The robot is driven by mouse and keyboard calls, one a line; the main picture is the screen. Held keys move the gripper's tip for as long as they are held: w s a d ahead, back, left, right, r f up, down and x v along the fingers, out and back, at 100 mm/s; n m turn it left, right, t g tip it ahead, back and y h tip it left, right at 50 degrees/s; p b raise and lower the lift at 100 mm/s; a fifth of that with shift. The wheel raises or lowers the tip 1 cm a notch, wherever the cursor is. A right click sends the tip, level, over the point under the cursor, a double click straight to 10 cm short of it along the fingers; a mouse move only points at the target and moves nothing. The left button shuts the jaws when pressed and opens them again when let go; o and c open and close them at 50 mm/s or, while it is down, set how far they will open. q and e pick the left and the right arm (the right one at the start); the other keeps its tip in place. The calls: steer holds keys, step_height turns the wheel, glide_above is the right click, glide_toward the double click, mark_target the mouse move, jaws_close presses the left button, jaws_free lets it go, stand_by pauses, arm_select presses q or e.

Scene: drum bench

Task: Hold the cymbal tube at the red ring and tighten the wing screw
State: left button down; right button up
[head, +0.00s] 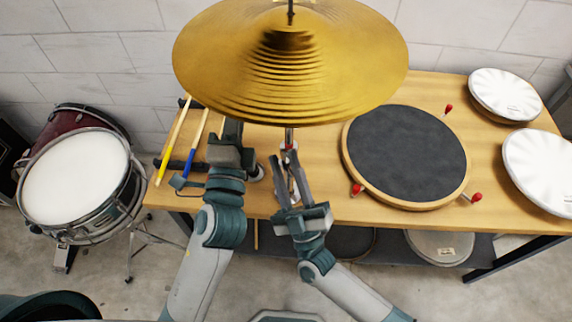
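The gold cymbal (290,75) hangs over the back of the bench on its stand. A short length of the cymbal tube (289,134) shows just below the cymbal's front edge. The red ring (289,146) is a small red band on it. My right gripper (282,157) is open, with its fingertips pointing up close to the red ring; I cannot tell whether they touch the tube. My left gripper (231,133) is to the left of the tube, with its tips at the cymbal's edge; its opening is not clear. I cannot make out the wing screw.
The wooden bench (320,195) carries a round dark practice pad (405,155) with red-tipped knobs on the right. White drum heads (505,93) lie at the far right. Drumsticks (174,140) lie left of my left gripper. A snare drum (75,175) stands left of the bench.

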arm_select(q)
steer(key=shift+r, duration=0.15)
arm_select(e)
jaws_close()
steer(key=shift+m, duration=0.4)
steer(key=m+t+h, duration=0.2)
steer(key=m+h, duration=0.2)
steer(key=m, duration=0.1)
steer(key=m+t+h, duration=0.2)
steer(key=m+h, duration=0.3)
steer(key=shift+d, duration=0.15)
jaws_free()
